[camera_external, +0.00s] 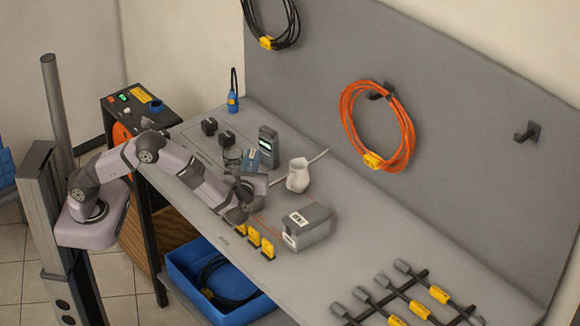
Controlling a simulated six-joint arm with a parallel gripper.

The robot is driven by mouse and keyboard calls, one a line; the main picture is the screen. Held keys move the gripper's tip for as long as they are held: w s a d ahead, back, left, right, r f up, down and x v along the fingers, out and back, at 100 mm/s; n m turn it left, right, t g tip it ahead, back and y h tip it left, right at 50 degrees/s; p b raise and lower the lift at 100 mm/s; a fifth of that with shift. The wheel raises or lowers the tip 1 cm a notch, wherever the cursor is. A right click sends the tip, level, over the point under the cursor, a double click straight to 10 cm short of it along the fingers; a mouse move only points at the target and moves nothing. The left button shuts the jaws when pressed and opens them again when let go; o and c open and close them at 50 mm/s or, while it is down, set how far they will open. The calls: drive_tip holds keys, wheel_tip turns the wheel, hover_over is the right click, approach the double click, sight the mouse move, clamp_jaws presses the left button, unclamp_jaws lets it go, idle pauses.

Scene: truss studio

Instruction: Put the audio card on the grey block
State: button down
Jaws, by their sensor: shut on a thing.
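The grey block (307,226) is a box with a white label on its front, standing on the bench right of my gripper. My gripper (238,220) points down close to the bench's front edge, left of the block and apart from it. It is shut on a small yellow piece (241,229), which I take to be the audio card. The fingers hide most of it. Two similar yellow pieces (254,237) stand in a row just right of it, between my gripper and the block. It is too small to tell whether the held piece touches the bench.
A handheld meter (268,147) and a glass jar (232,160) stand behind my arm. A rack with yellow-marked tools (420,309) lies at the front right. The bench between block and rack is clear.

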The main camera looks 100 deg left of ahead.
drive_tip(key=shift+g, duration=0.3)
drive_tip(key=shift+s+f+p, duration=0.15)
drive_tip(key=shift+f+p, duration=0.25)
drive_tip(key=shift+f, duration=1.2)
drive_tip(key=shift+s+f+p, duration=0.15)
drive_tip(key=shift+f+p, duration=0.25)
drive_tip(key=shift+f, duration=1.15)
drive_tip(key=shift+s+f+p, duration=0.15)
drive_tip(key=shift+f+p, duration=0.25)
drive_tip(key=shift+f, duration=1.2)
drive_tip(key=shift+f, duration=0.15)
drive_tip(key=c, duration=1.8)
unclamp_jaws()
drive_tip(key=shift+o, duration=0.2)
